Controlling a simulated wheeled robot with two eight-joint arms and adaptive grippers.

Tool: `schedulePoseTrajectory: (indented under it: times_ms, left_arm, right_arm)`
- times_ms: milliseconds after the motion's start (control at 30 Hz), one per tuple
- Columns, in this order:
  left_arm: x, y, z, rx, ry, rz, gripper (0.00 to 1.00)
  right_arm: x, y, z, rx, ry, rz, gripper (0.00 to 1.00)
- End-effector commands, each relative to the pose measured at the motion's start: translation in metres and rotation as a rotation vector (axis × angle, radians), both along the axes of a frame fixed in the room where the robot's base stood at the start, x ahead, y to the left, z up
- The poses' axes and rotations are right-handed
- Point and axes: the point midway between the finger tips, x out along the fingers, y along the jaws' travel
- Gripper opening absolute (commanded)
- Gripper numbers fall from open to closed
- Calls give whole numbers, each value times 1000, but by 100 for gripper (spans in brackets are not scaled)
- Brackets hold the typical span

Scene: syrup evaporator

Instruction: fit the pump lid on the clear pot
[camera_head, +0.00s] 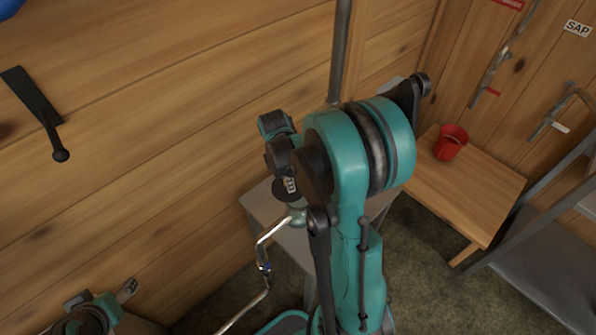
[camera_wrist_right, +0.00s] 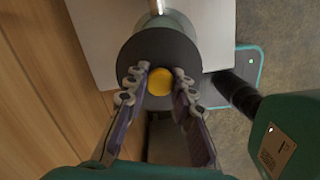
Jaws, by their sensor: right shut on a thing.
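My right gripper (camera_wrist_right: 160,84) is shut on the yellow knob (camera_wrist_right: 159,82) of the pump lid. The pump lid (camera_wrist_right: 157,52) is a dark round disc in the right wrist view; its edge also shows in the head view (camera_head: 284,194). The clear pot (camera_head: 298,214) stands below the lid, and a pale greenish part of it (camera_wrist_right: 181,22) shows past the lid's edge. The lid hides most of the pot, so I cannot tell whether they touch. My left gripper (camera_head: 129,290) is at the bottom left of the head view, far from the pot; its fingers are unclear.
The pot is on a grey stand (camera_head: 258,205) close to the wooden wall. A bent metal pipe (camera_head: 264,250) runs down beside the pot. A red cup (camera_head: 450,142) stands on a wooden table (camera_head: 480,195) at the right. A grey metal frame (camera_head: 540,265) is at far right.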

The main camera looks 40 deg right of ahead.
Motion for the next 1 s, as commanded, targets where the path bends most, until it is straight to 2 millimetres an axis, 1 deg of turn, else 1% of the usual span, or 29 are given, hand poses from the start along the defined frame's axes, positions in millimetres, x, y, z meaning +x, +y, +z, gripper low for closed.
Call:
schedulePoseTrajectory:
  times_ms: [33, 100, 200, 300, 467, 667, 1000]
  left_arm:
    - [0, 0, 5, 0, 0, 0, 66]
    - [0, 0, 8, 0, 0, 0, 66]
    - [0, 0, 10, 0, 0, 0, 66]
    - [0, 0, 10, 0, 0, 0, 66]
    - [0, 0, 8, 0, 0, 0, 66]
    - [0, 0, 0, 0, 0, 0, 66]
    - [0, 0, -21, 0, 0, 0, 66]
  right_arm:
    - [-3, -8, 6, -1, -1, 54, 0]
    - [-7, -16, 10, 0, 0, 131, 0]
    - [-10, -24, 13, 1, -1, 210, 0]
    - [-12, -28, 14, 1, -1, 254, 0]
    - [-12, -29, 11, 1, -1, 270, 0]
    - [-12, -29, 0, 1, 0, 268, 0]
    - [-12, -29, -28, 1, 0, 267, 0]
